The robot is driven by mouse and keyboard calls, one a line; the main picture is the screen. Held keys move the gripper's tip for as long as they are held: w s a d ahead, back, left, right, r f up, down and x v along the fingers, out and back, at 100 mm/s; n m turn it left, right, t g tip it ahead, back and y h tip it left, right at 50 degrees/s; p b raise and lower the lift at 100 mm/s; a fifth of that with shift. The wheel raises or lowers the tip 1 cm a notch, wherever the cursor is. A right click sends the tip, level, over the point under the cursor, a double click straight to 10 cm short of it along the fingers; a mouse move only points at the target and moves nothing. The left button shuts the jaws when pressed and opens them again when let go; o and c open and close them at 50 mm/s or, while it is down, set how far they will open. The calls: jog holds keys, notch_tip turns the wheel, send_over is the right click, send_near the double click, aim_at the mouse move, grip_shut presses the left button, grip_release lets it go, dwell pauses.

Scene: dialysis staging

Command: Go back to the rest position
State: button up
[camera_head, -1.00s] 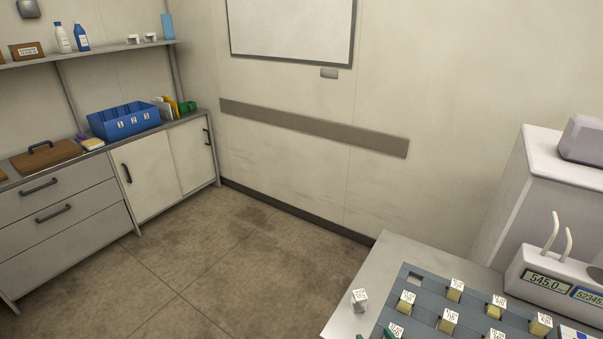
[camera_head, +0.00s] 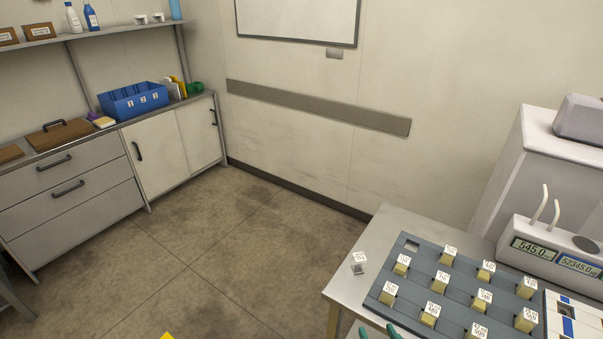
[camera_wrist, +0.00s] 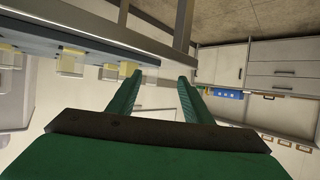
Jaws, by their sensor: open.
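My gripper (camera_wrist: 158,84) is open in the wrist view. Its two green fingers stand apart with nothing between them. In the head view only its green fingertips (camera_head: 379,331) show at the bottom edge, just in front of the table (camera_head: 345,290). The rest of my arm is out of that view. The fingers look clear of the slotted rack (camera_head: 460,277) and of the small labelled cube (camera_head: 359,263) to its left.
The rack holds several labelled pale yellow blocks and has one empty slot at its back left. A device with displays (camera_head: 548,252) stands behind it. A grey cabinet (camera_head: 75,185) with a blue bin (camera_head: 134,101) is at left. The floor between is open.

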jog(key=s+a+f+m+h, duration=0.1)
jog(key=s+a+f+h, duration=0.15)
jog(key=s+f, duration=0.3)
jog(key=s+a+f+m+h, duration=0.1)
jog(key=s+a+f, duration=0.3)
jog(key=s, duration=0.3)
jog(key=s+a+r+t+y, duration=0.1)
jog(key=s+a+r, duration=0.1)
jog(key=s+a, duration=0.4)
jog(key=s+a+r+n+t+y, duration=0.1)
jog(key=s+a+r, duration=0.2)
jog(key=s+a, duration=0.2)
jog(key=v, duration=0.3)
jog(key=shift+a, duration=0.35)
dwell(2.8)
